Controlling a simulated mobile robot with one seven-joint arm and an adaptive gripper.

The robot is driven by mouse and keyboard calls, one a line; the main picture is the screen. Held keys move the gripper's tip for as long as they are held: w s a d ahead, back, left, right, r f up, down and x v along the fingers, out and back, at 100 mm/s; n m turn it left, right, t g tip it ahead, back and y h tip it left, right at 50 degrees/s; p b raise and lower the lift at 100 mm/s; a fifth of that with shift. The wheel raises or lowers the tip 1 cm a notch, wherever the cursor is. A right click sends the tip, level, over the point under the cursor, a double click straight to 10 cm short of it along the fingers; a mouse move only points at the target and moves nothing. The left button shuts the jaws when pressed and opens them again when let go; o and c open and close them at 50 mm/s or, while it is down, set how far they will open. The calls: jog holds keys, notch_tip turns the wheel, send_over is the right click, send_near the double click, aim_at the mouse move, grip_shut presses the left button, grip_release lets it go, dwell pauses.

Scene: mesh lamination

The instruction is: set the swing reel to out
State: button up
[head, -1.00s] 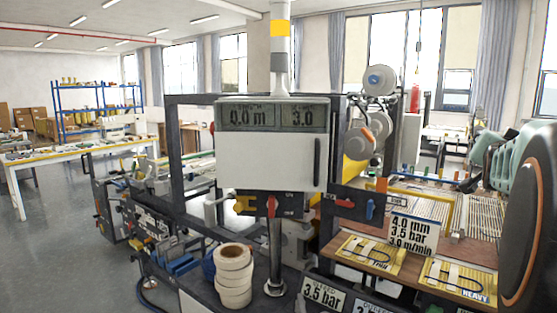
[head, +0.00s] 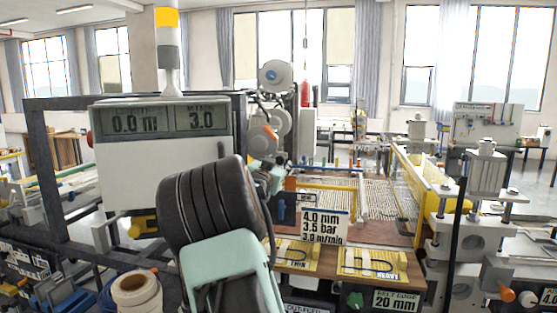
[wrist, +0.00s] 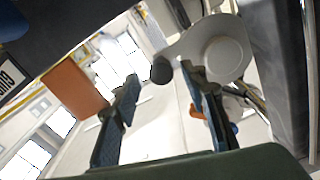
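I cannot tell for certain which is the swing reel. My gripper (head: 268,172) is near the lower reel, partly hidden behind my own arm. In the wrist view my gripper (wrist: 160,78) has its two blue fingers spread apart with nothing seen held. A white rounded part (wrist: 222,55) with a dark round knob (wrist: 162,70) lies just beyond the right fingertip; contact is unclear.
A dark frame (head: 42,160) carries the display box (head: 140,170), reading 0.0 m and 3.0, left of my arm. A sign (head: 323,226) and yellow plates (head: 373,262) sit to the right. An orange panel (wrist: 75,87) is left of the fingers.

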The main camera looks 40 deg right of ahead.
aim_at(280, 161)
jog(key=shift+p+x, duration=0.4)
jog(key=shift+x, duration=1.85)
jog(key=shift+a, duration=0.1)
grip_shut()
